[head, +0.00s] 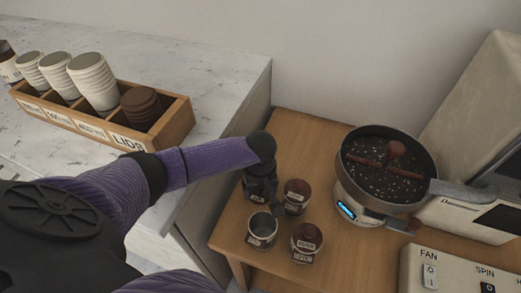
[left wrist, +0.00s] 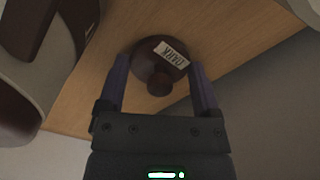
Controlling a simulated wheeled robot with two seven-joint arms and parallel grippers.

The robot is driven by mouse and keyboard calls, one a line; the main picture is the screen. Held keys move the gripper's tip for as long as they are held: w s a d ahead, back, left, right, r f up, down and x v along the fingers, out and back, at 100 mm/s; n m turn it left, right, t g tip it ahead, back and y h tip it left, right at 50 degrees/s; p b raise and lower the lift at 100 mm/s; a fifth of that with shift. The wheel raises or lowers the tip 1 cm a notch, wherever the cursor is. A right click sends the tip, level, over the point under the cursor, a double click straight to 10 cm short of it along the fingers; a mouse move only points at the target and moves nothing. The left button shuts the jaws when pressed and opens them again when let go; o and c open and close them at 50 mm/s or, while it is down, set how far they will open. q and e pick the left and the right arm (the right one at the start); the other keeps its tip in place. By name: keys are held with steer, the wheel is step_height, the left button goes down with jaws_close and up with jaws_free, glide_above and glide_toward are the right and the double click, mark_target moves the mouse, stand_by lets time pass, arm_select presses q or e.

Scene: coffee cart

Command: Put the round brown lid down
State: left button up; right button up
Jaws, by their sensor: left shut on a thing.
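The round brown lid (left wrist: 146,61), with a knob and a white "DARK" label, is between the two fingers of my left gripper (left wrist: 158,75) in the left wrist view. The gripper is shut on it. Wooden tabletop shows behind the lid; I cannot tell whether they touch. In the head view my left gripper (head: 268,200) points down over the wooden table (head: 292,131), close to the canisters, and I cannot clearly make out the held lid there. An open metal canister (head: 262,231) stands just in front of the gripper. My right gripper is not in view.
Brown-topped canisters (head: 307,243) (head: 296,197) stand close by. A lids-and-cups box (head: 178,124) is on the marble counter. Bare wood lies behind the canisters.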

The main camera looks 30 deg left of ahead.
arm_select(q)
steer(key=o, duration=0.9)
steer(key=shift+f, duration=0.1)
steer(key=shift+o, duration=0.6)
steer(key=shift+r, duration=0.4)
step_height(320, 180, up, 12)
steer(key=p, duration=0.6)
steer(key=shift+f, duration=0.25)
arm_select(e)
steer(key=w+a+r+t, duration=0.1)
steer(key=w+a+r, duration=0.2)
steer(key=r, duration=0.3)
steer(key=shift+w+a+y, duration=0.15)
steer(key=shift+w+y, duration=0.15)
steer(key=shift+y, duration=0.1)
arm_select(q)
steer(key=shift+r, duration=0.1)
